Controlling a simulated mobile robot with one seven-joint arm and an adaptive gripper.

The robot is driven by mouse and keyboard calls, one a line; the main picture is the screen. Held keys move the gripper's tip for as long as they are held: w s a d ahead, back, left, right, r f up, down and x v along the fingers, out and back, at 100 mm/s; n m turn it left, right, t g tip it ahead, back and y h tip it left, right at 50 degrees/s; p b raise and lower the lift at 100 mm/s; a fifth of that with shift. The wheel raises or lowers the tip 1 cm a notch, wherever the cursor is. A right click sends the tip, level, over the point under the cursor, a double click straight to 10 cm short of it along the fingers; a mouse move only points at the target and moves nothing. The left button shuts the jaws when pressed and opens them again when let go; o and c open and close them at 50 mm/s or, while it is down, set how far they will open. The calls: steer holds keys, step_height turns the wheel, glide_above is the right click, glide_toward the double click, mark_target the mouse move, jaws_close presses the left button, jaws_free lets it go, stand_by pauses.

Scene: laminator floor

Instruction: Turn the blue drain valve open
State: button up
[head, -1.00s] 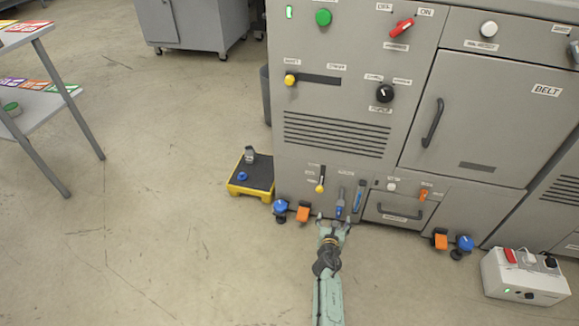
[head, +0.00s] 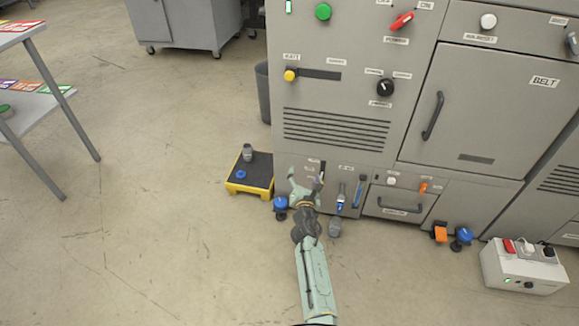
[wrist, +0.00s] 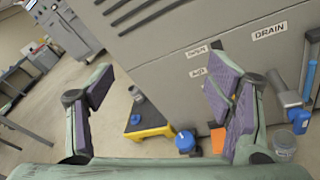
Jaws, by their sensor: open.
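The blue drain valve (head: 340,204) is low on the front of the grey machine, right of my gripper in the head view. In the wrist view the valve's blue and grey parts (wrist: 285,95) are at the right edge, beside the DRAIN label (wrist: 269,31). They lie outside the right finger, and I cannot tell the handle's exact setting. My gripper (head: 306,175) is open, close to the machine front and left of the valve. In the wrist view its fingers (wrist: 158,90) stand wide apart with nothing held. A small clear cup (wrist: 284,145) stands below the valve.
A yellow step platform (head: 248,189) with a dark top stands left of my gripper, holding small items. A blue levelling knob (head: 280,203) is close to my gripper. A drawer (head: 400,206) is right of the valve. A white power box (head: 522,270) stands on the floor.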

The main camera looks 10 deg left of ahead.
steer(key=a+r+y, duration=0.1)
steer(key=a+r, duration=0.3)
steer(key=shift+a+r+m+t, duration=0.15)
steer(key=shift+r+m+t, duration=0.15)
steer(key=shift+r+m, duration=0.1)
